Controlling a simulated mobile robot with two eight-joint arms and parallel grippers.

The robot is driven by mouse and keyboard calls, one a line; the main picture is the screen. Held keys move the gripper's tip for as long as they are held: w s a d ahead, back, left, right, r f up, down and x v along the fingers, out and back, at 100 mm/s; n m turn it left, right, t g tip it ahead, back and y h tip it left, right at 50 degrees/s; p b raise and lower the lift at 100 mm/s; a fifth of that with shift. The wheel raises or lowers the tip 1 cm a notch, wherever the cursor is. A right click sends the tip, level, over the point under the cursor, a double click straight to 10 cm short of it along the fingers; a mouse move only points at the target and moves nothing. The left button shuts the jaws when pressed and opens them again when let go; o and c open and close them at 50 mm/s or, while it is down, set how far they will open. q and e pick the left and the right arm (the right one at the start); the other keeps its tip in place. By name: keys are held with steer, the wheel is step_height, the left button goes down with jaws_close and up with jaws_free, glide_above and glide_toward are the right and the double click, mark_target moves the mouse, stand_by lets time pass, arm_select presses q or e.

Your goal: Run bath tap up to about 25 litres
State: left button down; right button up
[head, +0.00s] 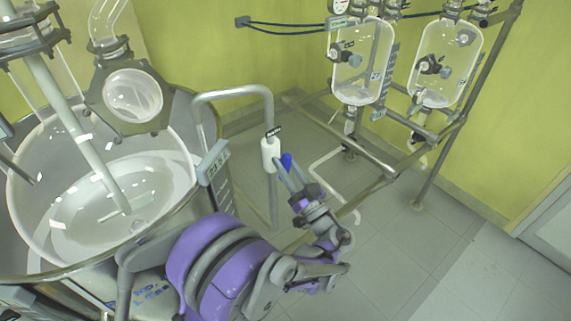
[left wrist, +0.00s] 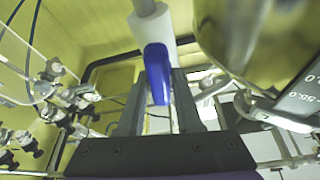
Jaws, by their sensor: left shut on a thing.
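The bath tap (head: 270,154) has a white body on a grey standpipe, with a dark label above it. Its blue lever (head: 287,161) sticks out on the right side. My left gripper (head: 285,174) is shut on the blue lever. In the left wrist view the blue lever (left wrist: 157,72) stands between the two fingers, below the white tap body (left wrist: 150,28). The spout pipe (head: 232,93) arches left over the rim of the metal bath (head: 190,215). A clear glass vessel (head: 40,200) sits in the bath. The water level cannot be told. My right gripper is out of view.
A grey scale plate (head: 214,162) stands at the bath's rim, its marks too small to read. Two glass vessels (head: 361,62) (head: 445,63) hang on a metal frame (head: 465,110) at the back right. A display (left wrist: 301,98) shows at the right in the wrist view. The floor at right is clear.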

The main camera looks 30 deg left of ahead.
arm_select(q)
steer(key=shift+m, duration=0.6)
steer(key=m+t+h, duration=0.1)
steer(key=m, duration=0.1)
steer(key=m+t+h, duration=0.1)
steer(key=m, duration=0.1)
steer(key=shift+w+b, duration=0.1)
steer(key=shift+b, duration=0.2)
steer(key=m, duration=0.2)
steer(key=m+t+h, duration=0.1)
steer(key=m, duration=0.2)
steer(key=shift+w+d+f+h, duration=0.1)
steer(key=shift+h, duration=0.2)
steer(key=m+h+p, duration=0.1)
steer(key=m+h, duration=0.1)
steer(key=m, duration=0.3)
steer(key=shift+w+f, duration=0.1)
steer(key=shift+f+m+h+p, duration=0.2)
steer(key=shift+m+h+p, duration=0.5)
steer(key=shift+m, duration=1.4)
steer(key=c, duration=0.7)
jaws_free()
steer(key=shift+d, duration=0.1)
